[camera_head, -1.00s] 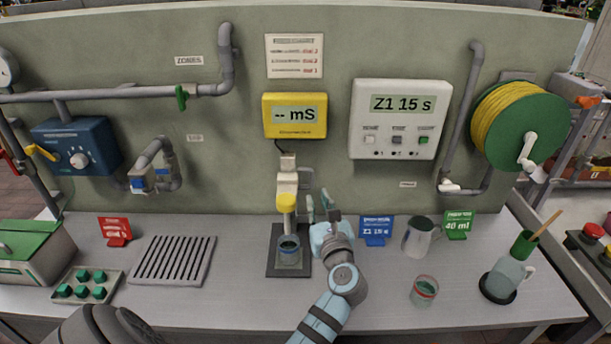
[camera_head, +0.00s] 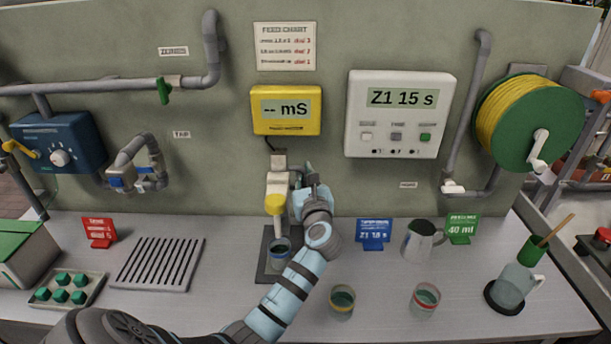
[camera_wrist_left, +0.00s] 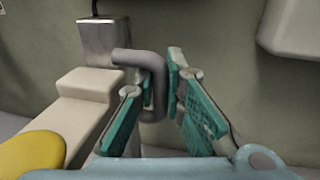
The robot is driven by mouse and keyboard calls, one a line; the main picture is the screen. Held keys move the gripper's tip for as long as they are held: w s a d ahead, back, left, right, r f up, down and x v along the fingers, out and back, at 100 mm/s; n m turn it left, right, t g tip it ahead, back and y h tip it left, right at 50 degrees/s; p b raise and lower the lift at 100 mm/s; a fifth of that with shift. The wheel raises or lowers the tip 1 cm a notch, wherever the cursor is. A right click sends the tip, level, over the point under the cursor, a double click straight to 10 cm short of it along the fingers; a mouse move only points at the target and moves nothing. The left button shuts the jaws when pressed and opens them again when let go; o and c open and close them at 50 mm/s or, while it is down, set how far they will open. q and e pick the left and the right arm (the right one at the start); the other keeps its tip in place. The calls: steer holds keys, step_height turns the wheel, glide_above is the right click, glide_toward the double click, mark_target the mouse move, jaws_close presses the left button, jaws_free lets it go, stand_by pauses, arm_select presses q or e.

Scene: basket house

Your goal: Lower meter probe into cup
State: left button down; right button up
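The yellow meter (camera_head: 286,109) on the wall reads "-- mS". Below it, a pale probe stand (camera_head: 279,185) carries a yellow probe head (camera_head: 275,204). A blue-banded cup (camera_head: 280,251) with dark liquid stands under it on a dark base plate (camera_head: 264,268); the probe's lower end is hard to make out. My left gripper (camera_head: 304,174) is at the stand's right side. In the left wrist view its green-padded fingers (camera_wrist_left: 160,85) are apart, on either side of the stand's grey handle (camera_wrist_left: 128,56); firm contact cannot be made out. My right gripper is out of view.
A yellow-banded cup (camera_head: 342,300) and a red-banded cup (camera_head: 424,300) stand in front. A pitcher (camera_head: 418,242), blue sign (camera_head: 373,234) and green sign (camera_head: 462,228) are to the right. A slotted grate (camera_head: 158,263) lies left. The front middle counter has some free room.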

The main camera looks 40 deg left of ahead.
arm_select(q)
step_height(320, 180, down, 7)
steer(key=b, duration=0.3)
steer(key=shift+f+b, duration=0.15)
steer(key=shift+b, duration=0.15)
steer(key=c, duration=1.9)
jaws_free()
steer(key=shift+d, duration=0.1)
steer(key=v, duration=1.1)
steer(key=shift+s+d, duration=0.3)
